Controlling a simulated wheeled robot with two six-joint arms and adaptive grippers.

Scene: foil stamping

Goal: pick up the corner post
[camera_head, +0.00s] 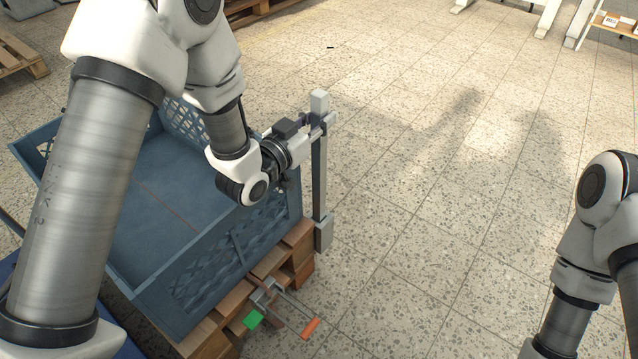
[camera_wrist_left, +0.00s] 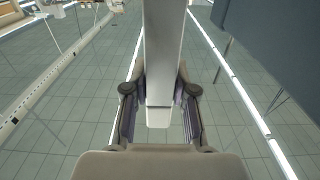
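The corner post (camera_head: 319,170) is a long grey upright bar with a pale cap at its top and a grey block at its foot. It stands at the right corner of the blue crate, beside the wooden pallet. My left gripper (camera_head: 318,126) is at the upper part of the post, just below its cap, with the fingers around it. In the left wrist view the post (camera_wrist_left: 165,50) runs between the two fingers (camera_wrist_left: 160,95), which appear shut against its sides. My right arm shows at the right edge, but its gripper is out of view.
The blue crate (camera_head: 205,268) sits on the wooden pallet (camera_head: 262,270), just left of the post. A clamp-like tool with an orange handle (camera_head: 310,328) and a green part (camera_head: 253,319) is at the pallet's front. The tiled floor right of the post is clear.

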